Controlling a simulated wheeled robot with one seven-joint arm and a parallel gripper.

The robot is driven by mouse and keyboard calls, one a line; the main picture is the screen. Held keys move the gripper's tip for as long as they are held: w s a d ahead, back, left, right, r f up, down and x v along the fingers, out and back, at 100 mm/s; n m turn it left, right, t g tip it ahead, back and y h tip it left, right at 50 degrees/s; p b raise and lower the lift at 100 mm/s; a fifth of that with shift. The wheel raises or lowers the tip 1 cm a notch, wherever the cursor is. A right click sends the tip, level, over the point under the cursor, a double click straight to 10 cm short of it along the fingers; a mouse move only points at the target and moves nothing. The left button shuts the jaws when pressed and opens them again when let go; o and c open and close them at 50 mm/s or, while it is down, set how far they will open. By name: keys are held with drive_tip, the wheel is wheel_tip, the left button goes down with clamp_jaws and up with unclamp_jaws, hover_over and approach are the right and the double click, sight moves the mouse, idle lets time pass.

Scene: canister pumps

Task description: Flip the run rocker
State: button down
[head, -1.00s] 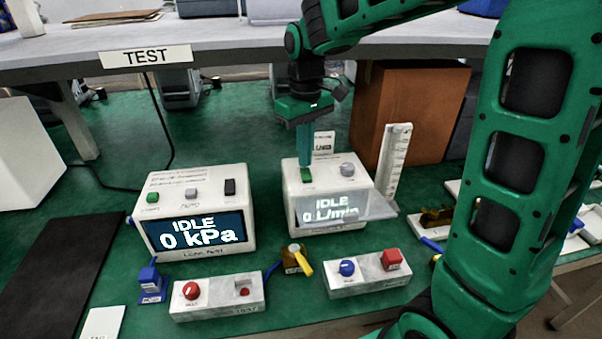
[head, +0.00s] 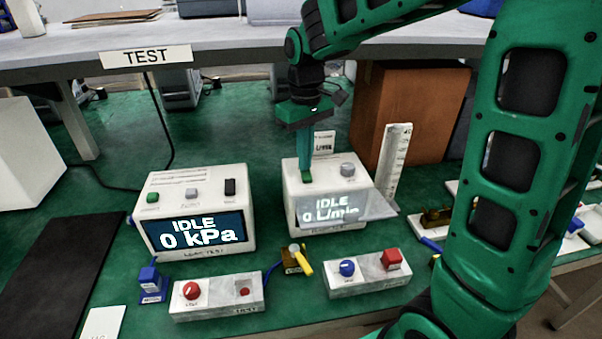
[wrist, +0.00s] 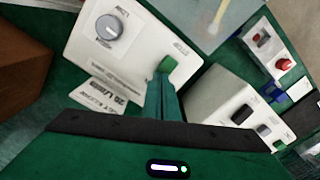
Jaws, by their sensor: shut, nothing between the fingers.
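The white flow unit (head: 290,190) shows "IDLE 0 L/min" on its screen. On its top are a green control (head: 307,178) and a grey knob (head: 347,170); the label by the green control is too small to read. My gripper (head: 304,168) is shut and empty, pointing down with its tips at the green control. In the wrist view, my fingertips (wrist: 168,84) meet or nearly meet the green control (wrist: 167,64); I cannot tell whether they press it. The fingers hide part of it.
The white leak-test unit (head: 150,235) to the left reads "IDLE 0 kPa" and has green, grey and black controls on top. Two control boxes (head: 215,308) (head: 355,285) stand in front. A clear panel (head: 370,207) and an upright scale (head: 396,160) stand close at right.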

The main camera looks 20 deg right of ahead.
drive_tip(key=shift+f, duration=0.2)
drive_tip(key=shift+r, duration=0.1)
wheel_tip(320, 180, up, 7)
idle(1.0)
idle(0.4)
drive_tip(key=shift+s+d, duration=0.25)
drive_tip(key=shift+d, duration=0.05)
drive_tip(key=s+d+f+m, duration=0.1)
drive_tip(key=s+d, duration=0.2)
drive_tip(key=s+d+m, duration=0.2)
drive_tip(key=s+d, duration=0.2)
drive_tip(key=s+d+f+m, duration=0.1)
drive_tip(key=s+d, duration=0.2)
drive_tip(key=shift+s+d+f+m, duration=0.15)
drive_tip(key=shift+s+f+m, duration=0.15)
drive_tip(key=shift+s, duration=0.05)
drive_tip(key=s+d+f+m, duration=0.2)
drive_tip(key=s+f, duration=0.1)
drive_tip(key=s, duration=0.5)
drive_tip(key=s+d+f+m, duration=0.3)
drive_tip(key=s, duration=0.5)
drive_tip(key=shift+s+d+f+m, duration=0.2)
drive_tip(key=shift+d+f+m, duration=0.05)
drive_tip(key=shift+d+m, duration=0.1)
